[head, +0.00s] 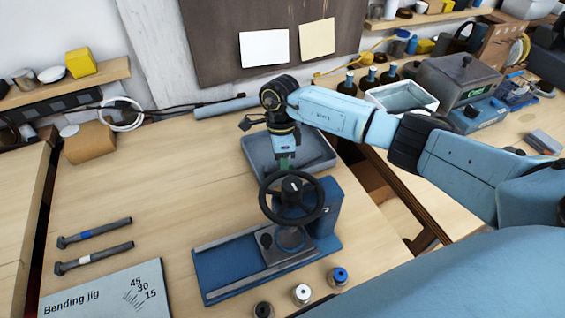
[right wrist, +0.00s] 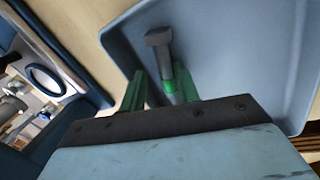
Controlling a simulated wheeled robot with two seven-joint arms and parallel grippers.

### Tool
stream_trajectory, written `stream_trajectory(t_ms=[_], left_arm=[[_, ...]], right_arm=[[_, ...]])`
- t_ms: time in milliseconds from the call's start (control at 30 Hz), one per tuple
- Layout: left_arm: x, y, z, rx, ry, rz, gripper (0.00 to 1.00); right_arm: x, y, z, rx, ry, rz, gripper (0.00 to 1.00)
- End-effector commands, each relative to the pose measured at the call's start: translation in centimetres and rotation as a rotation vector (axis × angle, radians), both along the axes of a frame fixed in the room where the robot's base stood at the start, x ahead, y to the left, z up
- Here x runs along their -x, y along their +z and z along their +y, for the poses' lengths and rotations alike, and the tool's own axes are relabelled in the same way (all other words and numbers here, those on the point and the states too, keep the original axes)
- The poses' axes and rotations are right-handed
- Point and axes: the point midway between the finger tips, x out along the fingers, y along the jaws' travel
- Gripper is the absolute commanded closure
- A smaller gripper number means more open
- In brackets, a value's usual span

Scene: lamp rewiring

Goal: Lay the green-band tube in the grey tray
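The grey tray (head: 318,150) stands on the bench behind the blue hand-wheel fixture, and it fills much of the right wrist view (right wrist: 235,50). My right gripper (head: 285,163) points down over the tray. In the right wrist view its two green fingers (right wrist: 160,85) stand apart. The green-band tube (right wrist: 158,42), dark grey with a wider end, shows between them against the tray floor, closer to the right-hand finger. A gap shows between the tube and the left-hand finger. I cannot tell whether the tube touches the right-hand finger. My left gripper is not in view.
The blue fixture with a black hand wheel (head: 291,198) stands just in front of the tray. A blue-band tube (head: 95,233) and another tube (head: 95,258) lie at the left, above the bending jig board (head: 105,292). The bench's middle left is clear.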

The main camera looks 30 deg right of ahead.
Motion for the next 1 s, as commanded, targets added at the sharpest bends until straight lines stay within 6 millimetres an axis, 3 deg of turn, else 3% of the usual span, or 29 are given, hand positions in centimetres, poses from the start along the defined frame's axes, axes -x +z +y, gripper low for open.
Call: stream_trajectory(t_ms=[167,500,700,1000], left_arm=[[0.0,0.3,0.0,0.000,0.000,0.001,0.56],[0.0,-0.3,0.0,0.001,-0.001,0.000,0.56],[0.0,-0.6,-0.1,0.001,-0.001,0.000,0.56],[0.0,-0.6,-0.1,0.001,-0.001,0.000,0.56]], right_arm=[[-0.2,0.9,-0.1,0.002,-0.001,-0.002,0.64],[-1.5,7.9,-0.6,0.002,0.000,-0.004,0.64],[-2.0,11.0,-0.7,0.001,-0.001,-0.001,0.64],[-2.2,12.1,-0.8,0.002,-0.001,0.002,0.64]])
